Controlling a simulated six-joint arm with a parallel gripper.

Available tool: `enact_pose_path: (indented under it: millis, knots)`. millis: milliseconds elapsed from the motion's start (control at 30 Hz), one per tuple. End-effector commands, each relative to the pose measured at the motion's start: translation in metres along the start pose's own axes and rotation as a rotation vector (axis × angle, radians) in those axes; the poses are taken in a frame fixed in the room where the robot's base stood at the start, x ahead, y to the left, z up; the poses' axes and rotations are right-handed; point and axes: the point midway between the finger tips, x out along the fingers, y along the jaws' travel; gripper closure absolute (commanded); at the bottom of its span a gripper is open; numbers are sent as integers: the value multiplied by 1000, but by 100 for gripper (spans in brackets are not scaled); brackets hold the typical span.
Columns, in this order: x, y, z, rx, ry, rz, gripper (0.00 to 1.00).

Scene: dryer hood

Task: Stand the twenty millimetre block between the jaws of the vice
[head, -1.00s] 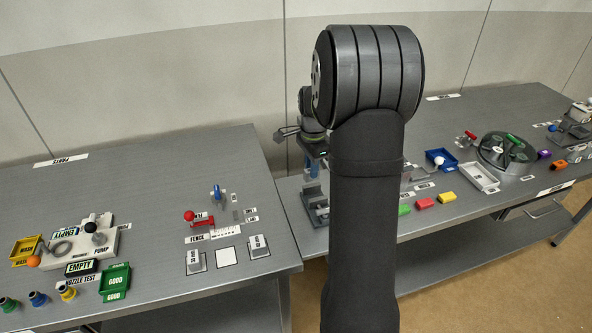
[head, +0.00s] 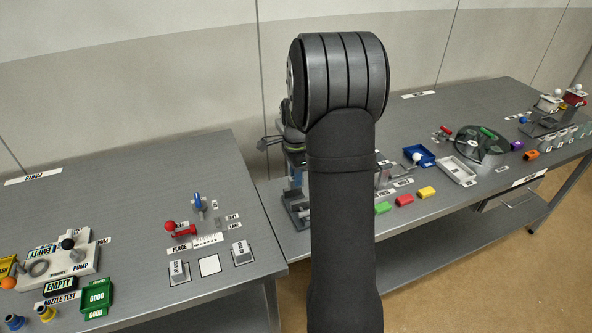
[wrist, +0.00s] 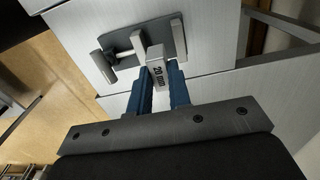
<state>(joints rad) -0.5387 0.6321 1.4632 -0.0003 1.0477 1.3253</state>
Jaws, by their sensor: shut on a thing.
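In the wrist view, my gripper (wrist: 159,86) has its two blue fingers closed on a grey block (wrist: 158,68) labelled "20 mm". Beyond the block is a dark grey plate (wrist: 122,43) with light metal bars and a T-shaped handle; it looks like the vice. The block overlaps the plate in this view, and I cannot tell whether it touches it or how high it is held. In the head view, a grey fixture (head: 292,207), probably the vice, shows at the left of the right-hand bench. My arm hides my fingertips and the block there.
On the left bench, two labelled grey blocks (head: 179,272) (head: 242,252) flank an empty white square (head: 209,265), near the red-knobbed fence (head: 182,231). Green (head: 383,208), red (head: 404,200) and yellow (head: 427,193) blocks lie right of my arm. A blue tray (head: 420,156) stands behind.

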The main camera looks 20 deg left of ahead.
Motion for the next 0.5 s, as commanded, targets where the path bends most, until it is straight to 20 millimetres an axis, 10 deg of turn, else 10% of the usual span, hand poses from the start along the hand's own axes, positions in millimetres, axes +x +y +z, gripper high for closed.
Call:
enact_pose_path:
  millis: [500]
  knots:
    - [42,0,0,0,0,0,100]
